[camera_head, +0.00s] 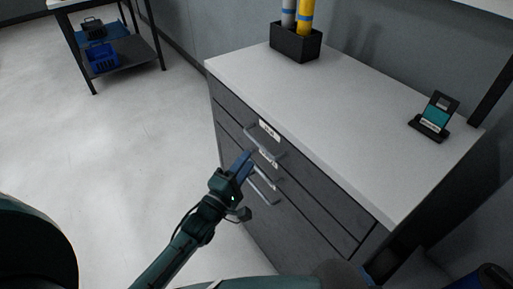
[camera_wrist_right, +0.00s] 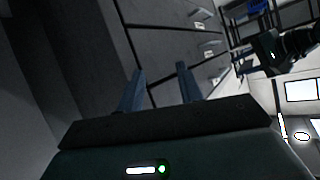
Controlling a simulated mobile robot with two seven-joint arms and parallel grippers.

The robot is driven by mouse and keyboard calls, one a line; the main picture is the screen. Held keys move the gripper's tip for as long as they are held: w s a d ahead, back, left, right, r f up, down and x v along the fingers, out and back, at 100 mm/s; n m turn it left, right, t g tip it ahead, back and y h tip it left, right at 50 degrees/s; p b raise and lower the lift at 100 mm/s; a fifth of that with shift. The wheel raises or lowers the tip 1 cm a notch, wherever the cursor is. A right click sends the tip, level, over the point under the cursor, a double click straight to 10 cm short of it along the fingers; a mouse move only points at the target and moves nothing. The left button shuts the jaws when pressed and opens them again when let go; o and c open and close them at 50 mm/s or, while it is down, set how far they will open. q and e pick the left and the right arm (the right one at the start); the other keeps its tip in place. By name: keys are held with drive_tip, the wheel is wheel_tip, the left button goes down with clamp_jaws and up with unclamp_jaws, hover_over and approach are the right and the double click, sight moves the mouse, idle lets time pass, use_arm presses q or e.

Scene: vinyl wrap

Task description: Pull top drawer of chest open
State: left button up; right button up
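The dark grey chest (camera_head: 300,215) with a white top stands right of centre in the head view, and its drawers look shut. The top drawer's grey bar handle (camera_head: 266,144) is on its front, below a white label. My left gripper (camera_head: 246,158) has its blue fingers right by this handle; whether they touch it or stand around it I cannot tell. Its finger gap is not clear. In the right wrist view, my right gripper (camera_wrist_right: 160,82) has its two blue fingers apart with nothing between them, facing the chest front (camera_wrist_right: 165,45).
On the chest top are a black holder (camera_head: 296,43) with upright tubes and a small device on a stand (camera_head: 433,117). A shelf table (camera_head: 125,72) with a blue crate (camera_head: 101,58) stands at the back left. The floor left of the chest is clear.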

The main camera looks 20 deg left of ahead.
use_arm(q)
drive_tip(key=x, duration=0.5)
drive_tip(key=shift+w+d, duration=0.1)
drive_tip(key=shift+w, duration=0.25)
drive_tip(key=shift+c, duration=0.3)
clamp_jaws()
